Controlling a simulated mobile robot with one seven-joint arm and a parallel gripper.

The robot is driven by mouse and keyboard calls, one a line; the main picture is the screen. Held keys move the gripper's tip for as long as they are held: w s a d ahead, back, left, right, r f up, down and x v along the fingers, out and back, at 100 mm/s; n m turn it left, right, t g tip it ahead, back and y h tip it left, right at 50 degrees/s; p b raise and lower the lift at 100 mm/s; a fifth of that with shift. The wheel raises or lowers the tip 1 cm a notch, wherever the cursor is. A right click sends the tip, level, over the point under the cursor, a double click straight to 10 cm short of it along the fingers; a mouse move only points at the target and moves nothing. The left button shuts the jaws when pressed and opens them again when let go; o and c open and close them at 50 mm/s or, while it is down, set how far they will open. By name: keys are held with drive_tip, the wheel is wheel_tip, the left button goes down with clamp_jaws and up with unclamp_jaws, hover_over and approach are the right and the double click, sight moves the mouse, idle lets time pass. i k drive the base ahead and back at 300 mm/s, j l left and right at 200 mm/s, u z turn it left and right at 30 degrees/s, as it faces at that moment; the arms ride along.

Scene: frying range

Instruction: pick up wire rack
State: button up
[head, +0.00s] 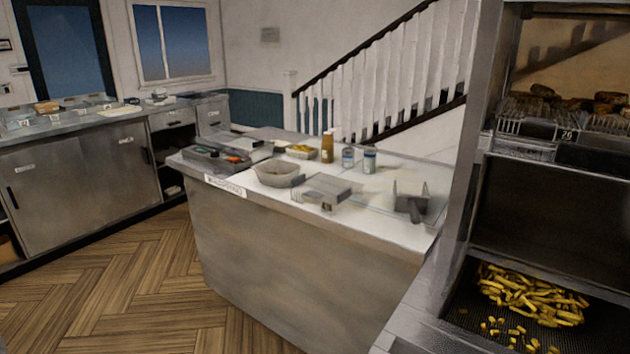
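A wire rack (527,126) with thin metal bars shows on the upper shelf of the tall metal unit at the right. Brown food pieces lie on or behind it, and a small tag marked 26 is near its front. Its far parts are hidden by the food and the unit's frame. I cannot tell whether it is one rack or more than one side by side. My gripper is not in view.
A steel island counter (300,275) stands mid-picture, bearing a grey basket (278,177), a sauce bottle (327,148), two cans and a dark tray. Fries (530,295) lie in the unit's lower bay. Wooden floor (130,285) is clear at left.

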sight(298, 180)
drive_tip(key=i+j, duration=0.35)
drive_tip(key=i, duration=0.15)
drive_tip(key=i+j, duration=0.35)
drive_tip(key=i+j+z, duration=0.25)
drive_tip(key=i+j, duration=0.55)
drive_tip(key=i+z, duration=0.1)
drive_tip(key=z, duration=1.35)
